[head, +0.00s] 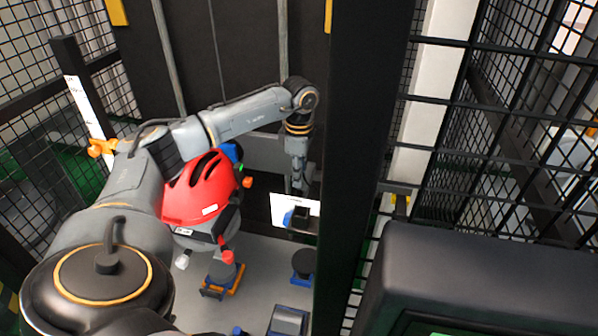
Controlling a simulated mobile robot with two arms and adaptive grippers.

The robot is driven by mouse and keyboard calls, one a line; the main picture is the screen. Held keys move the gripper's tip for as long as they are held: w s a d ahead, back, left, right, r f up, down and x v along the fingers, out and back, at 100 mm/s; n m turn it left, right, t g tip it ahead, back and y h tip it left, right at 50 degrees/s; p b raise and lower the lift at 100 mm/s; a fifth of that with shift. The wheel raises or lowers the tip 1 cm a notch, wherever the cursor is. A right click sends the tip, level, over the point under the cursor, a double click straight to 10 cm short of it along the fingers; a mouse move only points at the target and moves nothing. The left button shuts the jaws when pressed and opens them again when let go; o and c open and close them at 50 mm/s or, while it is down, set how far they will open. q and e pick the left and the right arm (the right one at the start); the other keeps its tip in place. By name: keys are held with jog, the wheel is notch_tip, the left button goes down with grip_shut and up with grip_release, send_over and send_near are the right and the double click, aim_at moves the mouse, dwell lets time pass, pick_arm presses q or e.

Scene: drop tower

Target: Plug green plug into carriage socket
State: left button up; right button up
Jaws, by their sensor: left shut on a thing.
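My left gripper (298,186) points down beside the dark post, at the end of my left arm. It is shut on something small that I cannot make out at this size. I cannot pick out the green plug or its colour. Just below the gripper is a white panel (280,204) with a blue part (288,218) and a dark block (303,219) in front of it. A red helmet (203,188) sits left of the gripper, with blue and orange parts around it. I cannot tell which part is the carriage socket. My right gripper is not in view.
A thick dark post (352,150) stands close to the right of the gripper. Black mesh fencing (510,130) fills the right side. On the grey floor are an orange-and-blue base (222,282), a dark round pad (304,263) and a grey-topped box (288,320).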

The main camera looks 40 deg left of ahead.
pick_arm(q)
jog(key=shift+f, duration=0.35)
jog(key=shift+f+b, duration=0.45)
jog(key=shift+b, duration=0.05)
jog(key=shift+f+b, duration=0.35)
jog(key=shift+f, duration=0.3)
jog(key=shift+f, duration=0.2)
jog(key=o, duration=0.9)
jog(key=shift+o, duration=0.2)
notch_tip(320, 180, up, 12)
